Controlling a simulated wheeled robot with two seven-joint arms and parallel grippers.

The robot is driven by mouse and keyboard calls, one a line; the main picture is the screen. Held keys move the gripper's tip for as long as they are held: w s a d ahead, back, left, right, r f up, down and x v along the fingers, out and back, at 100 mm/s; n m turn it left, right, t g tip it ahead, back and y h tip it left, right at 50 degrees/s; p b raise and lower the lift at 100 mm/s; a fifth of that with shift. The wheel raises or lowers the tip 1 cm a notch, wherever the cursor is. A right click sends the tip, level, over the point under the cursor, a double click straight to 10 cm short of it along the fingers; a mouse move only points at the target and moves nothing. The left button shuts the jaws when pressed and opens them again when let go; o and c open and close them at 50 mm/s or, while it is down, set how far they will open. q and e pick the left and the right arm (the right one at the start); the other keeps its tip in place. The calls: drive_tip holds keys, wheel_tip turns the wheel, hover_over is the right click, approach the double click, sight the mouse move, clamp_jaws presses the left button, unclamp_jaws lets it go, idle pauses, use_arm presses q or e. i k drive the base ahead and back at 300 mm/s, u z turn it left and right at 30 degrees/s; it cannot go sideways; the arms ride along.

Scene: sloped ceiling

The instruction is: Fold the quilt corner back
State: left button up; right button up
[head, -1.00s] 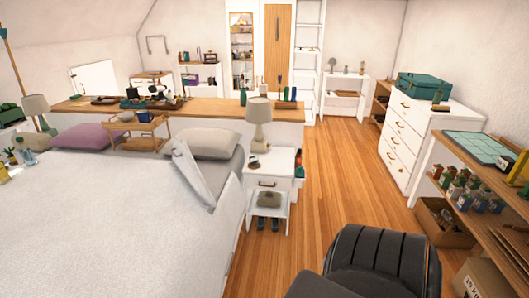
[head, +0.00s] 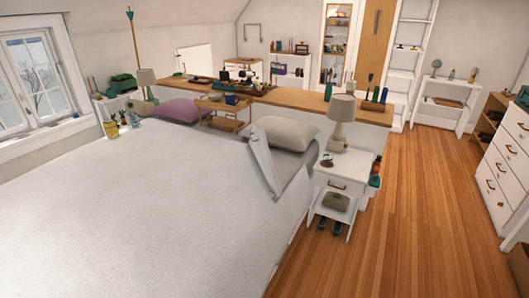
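A large white quilt (head: 150,205) covers the bed across the left and middle of the head view. Its corner (head: 264,163) at the top right, near the nightstand, is turned up in a fold, with grey bedding (head: 293,172) bare beside it. A pale grey pillow (head: 284,133) lies just behind the fold, and a mauve pillow (head: 181,111) lies farther left. Neither of my grippers is in view.
A white nightstand (head: 342,171) with a lamp (head: 341,118) stands right of the bed head. A long wooden-topped ledge (head: 300,103) runs behind the bed. Open wooden floor (head: 400,215) lies to the right, before a white dresser (head: 503,180). A small wooden tray table (head: 226,109) stands between the pillows.

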sight(258, 142)
drive_tip(key=z, duration=0.55)
drive_tip(key=i, duration=0.55)
drive_tip(key=z, duration=0.8)
drive_tip(key=i, duration=0.8)
